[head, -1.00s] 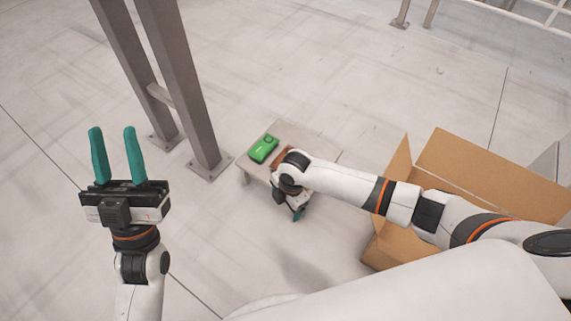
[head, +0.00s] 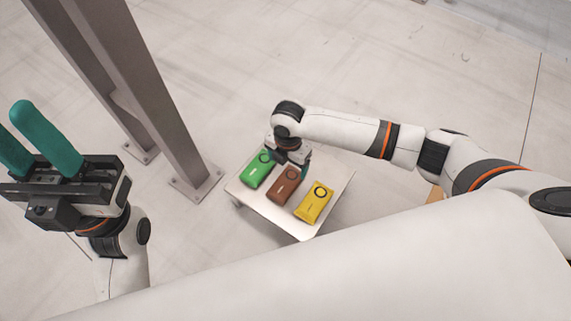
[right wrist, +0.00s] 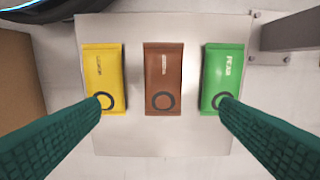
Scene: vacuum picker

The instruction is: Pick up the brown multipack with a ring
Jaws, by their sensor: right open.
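The brown multipack (head: 284,187) lies in the middle of a small low table (head: 329,205), its dark ring toward the far end. In the right wrist view the brown multipack (right wrist: 163,75) is centred, with its ring low on it. My right gripper (head: 290,160) hangs over the table at the far end of the brown pack. In the right wrist view its green fingers (right wrist: 163,100) are spread wide, with nothing between them but the view of the brown pack below. My left gripper (head: 32,140) is raised at the left, its two fingers apart and empty.
A green pack (head: 257,169) and a yellow pack (head: 314,203), each with a ring, lie on either side of the brown one with small gaps. Grey posts (head: 150,90) stand on the floor left of the table. A cardboard box (head: 434,194) is mostly hidden behind my right arm.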

